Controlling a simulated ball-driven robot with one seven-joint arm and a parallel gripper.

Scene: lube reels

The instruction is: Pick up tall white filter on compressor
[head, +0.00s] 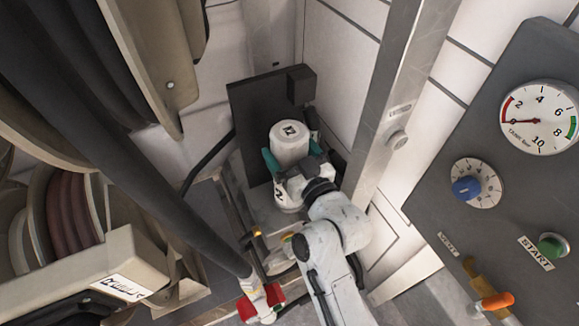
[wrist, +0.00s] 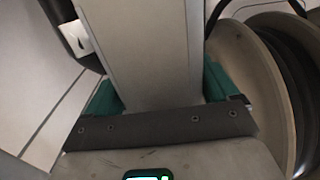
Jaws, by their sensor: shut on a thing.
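The tall white filter (head: 290,143) stands upright in the middle of the head view, with a dark square mark on its top. It stands in front of a dark panel on a low dark unit. My gripper (head: 284,163) reaches it from the lower right, and its teal fingers are shut around the filter's upper body. In the wrist view the filter (wrist: 148,50) is a pale grey column between the two teal fingers of my gripper (wrist: 157,95). The filter's lower part is partly hidden by my gripper in the head view.
A dark backing panel (head: 252,103) and a wall stand close behind the filter. A metal post (head: 388,100) rises to the right, beside a control panel (head: 470,222) with a gauge. Hose reels (head: 72,205) and a thick dark hose (head: 150,170) crowd the left.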

